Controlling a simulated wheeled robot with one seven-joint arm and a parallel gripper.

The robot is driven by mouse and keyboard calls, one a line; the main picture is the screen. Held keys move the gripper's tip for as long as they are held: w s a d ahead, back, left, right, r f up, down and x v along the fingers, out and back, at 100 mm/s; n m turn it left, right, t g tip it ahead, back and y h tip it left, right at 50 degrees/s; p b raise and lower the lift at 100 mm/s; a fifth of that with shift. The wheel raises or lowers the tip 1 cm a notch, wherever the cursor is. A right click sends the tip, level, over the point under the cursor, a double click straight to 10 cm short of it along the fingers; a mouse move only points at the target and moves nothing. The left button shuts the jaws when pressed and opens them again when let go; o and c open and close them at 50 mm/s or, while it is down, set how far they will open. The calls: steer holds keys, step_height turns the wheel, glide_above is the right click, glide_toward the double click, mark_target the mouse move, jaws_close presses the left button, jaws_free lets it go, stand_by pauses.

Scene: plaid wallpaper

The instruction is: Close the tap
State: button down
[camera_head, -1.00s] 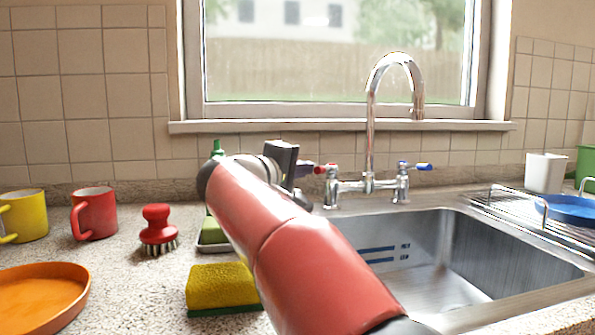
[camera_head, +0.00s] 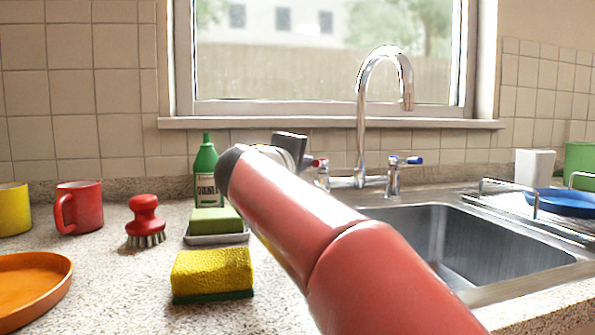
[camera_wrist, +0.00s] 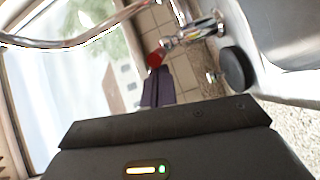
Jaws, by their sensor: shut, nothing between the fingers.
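The chrome tap stands behind the sink, with its tall curved spout (camera_head: 362,100) over the basin. Its red-tipped handle (camera_head: 320,162) is on the left and its blue-tipped handle (camera_head: 408,160) points right. My gripper (camera_wrist: 158,76) is shut and empty, with its dark fingers close to the red handle (camera_wrist: 154,59) in the wrist view. I cannot tell whether they touch. No water stream is visible from the spout.
A green bottle (camera_head: 205,165), a green sponge on a tray (camera_head: 216,238) and a yellow sponge (camera_head: 212,272) are left of my arm. A red brush (camera_head: 145,216) and red mug (camera_head: 80,207) stand farther left. The sink (camera_head: 500,248) is right, beside a rack with a blue plate (camera_head: 565,203).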

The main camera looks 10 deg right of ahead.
steer(key=d+n+y+b, duration=0.1)
steer(key=s+d+n+t+y, duration=0.1)
steer(key=shift+s+d+f+t+y+b, duration=0.15)
steer(key=shift+s+t+y+b, duration=0.05)
steer(key=shift+t+y+b, duration=0.15)
steer(key=shift+s+d+b, duration=0.2)
steer(key=shift+d+b, duration=0.05)
steer(key=shift+d, duration=0.3)
steer(key=shift+s+d+b, duration=0.15)
steer(key=shift+d+b, duration=0.05)
steer(key=shift+d, duration=0.5)
steer(key=shift+r, duration=0.2)
